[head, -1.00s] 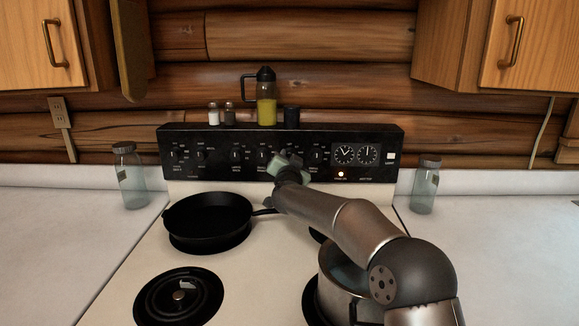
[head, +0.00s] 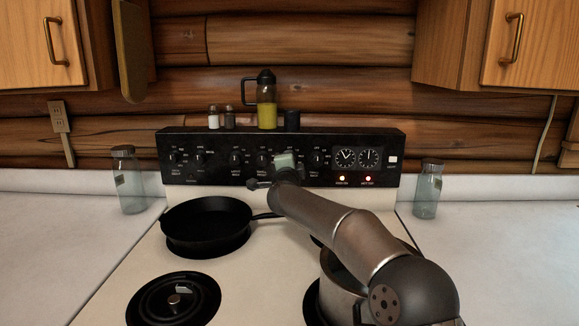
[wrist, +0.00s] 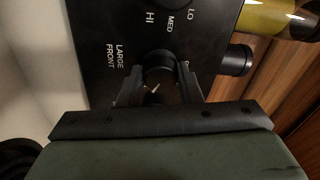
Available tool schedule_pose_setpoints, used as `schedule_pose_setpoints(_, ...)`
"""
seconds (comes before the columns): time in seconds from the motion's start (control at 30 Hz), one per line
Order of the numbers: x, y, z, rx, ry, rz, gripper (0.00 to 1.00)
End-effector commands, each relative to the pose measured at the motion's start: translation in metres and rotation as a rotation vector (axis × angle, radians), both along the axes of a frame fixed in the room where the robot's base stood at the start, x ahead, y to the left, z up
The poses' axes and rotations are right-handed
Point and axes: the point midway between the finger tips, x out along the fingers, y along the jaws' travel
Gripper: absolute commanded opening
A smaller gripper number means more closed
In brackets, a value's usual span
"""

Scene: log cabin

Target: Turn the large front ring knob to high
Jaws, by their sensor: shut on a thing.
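The large front ring knob (wrist: 160,60) is a dark round knob on the black control panel (head: 213,177). In the wrist view the words LARGE FRONT are left of it, with HI, MED and LO printed around it. My gripper (wrist: 160,78) is shut on this knob, one finger on each side. A small white mark shows between the fingers; I cannot tell for sure which setting the knob is at. In the head view my gripper (head: 284,164) is against the panel right of centre and hides the knob.
A black skillet (head: 205,222) sits on the back left burner. A pot (head: 342,285) stands front right, partly behind my arm. The front left coil burner (head: 172,300) is bare. An oil bottle (head: 267,105) and shakers (head: 221,118) stand on the panel top.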

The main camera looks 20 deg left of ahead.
Motion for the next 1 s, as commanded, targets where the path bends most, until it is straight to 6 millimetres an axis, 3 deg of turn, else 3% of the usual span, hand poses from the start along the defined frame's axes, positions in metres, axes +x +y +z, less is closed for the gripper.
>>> schedule_pose_setpoints(0.67,-0.0003,0.0006,0.0002,0.063,0.022,0.001,0.09)
schedule_pose_setpoints(0.7,-0.0003,0.0006,0.0002,0.063,0.022,0.001,0.35)
schedule_pose_setpoints(0.77,-0.0003,0.0006,0.0002,0.063,0.022,0.001,0.51)
schedule_pose_setpoints(1.0,-0.0002,0.0004,0.0002,0.062,0.021,0.001,0.54)
